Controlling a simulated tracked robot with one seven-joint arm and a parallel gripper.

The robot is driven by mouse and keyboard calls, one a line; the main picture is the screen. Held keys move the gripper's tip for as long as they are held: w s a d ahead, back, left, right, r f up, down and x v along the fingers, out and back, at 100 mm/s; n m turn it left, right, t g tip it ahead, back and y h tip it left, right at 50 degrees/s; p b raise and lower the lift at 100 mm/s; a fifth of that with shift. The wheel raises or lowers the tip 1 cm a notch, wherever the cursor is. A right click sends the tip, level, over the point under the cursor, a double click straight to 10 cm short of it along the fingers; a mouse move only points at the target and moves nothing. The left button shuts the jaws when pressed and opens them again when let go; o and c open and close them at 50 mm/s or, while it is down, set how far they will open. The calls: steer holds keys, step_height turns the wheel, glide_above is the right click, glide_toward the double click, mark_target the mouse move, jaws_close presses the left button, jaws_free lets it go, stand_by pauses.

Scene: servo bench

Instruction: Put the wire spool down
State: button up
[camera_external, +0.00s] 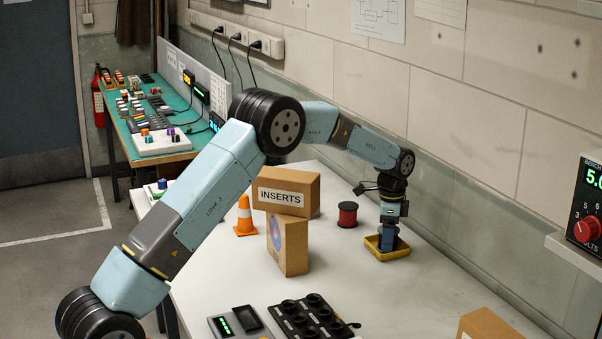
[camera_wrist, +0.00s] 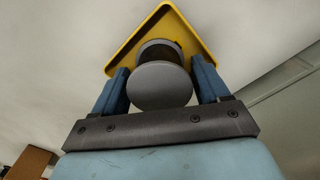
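My gripper (camera_external: 388,236) points straight down over a small yellow tray (camera_external: 402,251) on the white bench. In the wrist view a spool with round grey ends (camera_wrist: 160,86) sits between the two blue fingers, which appear to touch it on both sides. The yellow tray (camera_wrist: 128,55) lies directly beyond it. I cannot tell whether the spool rests on the tray floor or hangs just above it. In the external view the spool is hidden by the fingers. A separate spool with dark ends and red winding (camera_external: 347,214) stands upright on the bench, left of the tray.
A black socket tray (camera_external: 312,318) lies at the front, and another box (camera_external: 488,325) at front right. Bench between is clear; the wall is close behind.

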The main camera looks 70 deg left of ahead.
step_height(320, 180, up, 12)
steer(key=s+d+r+n+t, duration=0.1)
steer(key=s+d+r+n, duration=0.1)
steer(key=s+d+r, duration=0.75)
steer(key=s+d+r+n+t, duration=0.1)
steer(key=s+d+r+t, duration=0.1)
steer(key=s+d+r, duration=0.8)
steer(key=s+d+f+n+t, duration=0.1)
steer(key=s+d, duration=0.1)
steer(key=s, duration=0.9)
steer(key=s+d+f+n, duration=0.1)
steer(key=s+d+f, duration=0.1)
steer(key=s, duration=0.9)
steer(key=s+d+f+n+t, duration=0.1)
steer(key=s+d+f+n, duration=0.1)
steer(key=s, duration=0.9)
steer(key=shift+s+d+t, duration=0.15)
steer(key=shift+s+t, duration=0.15)
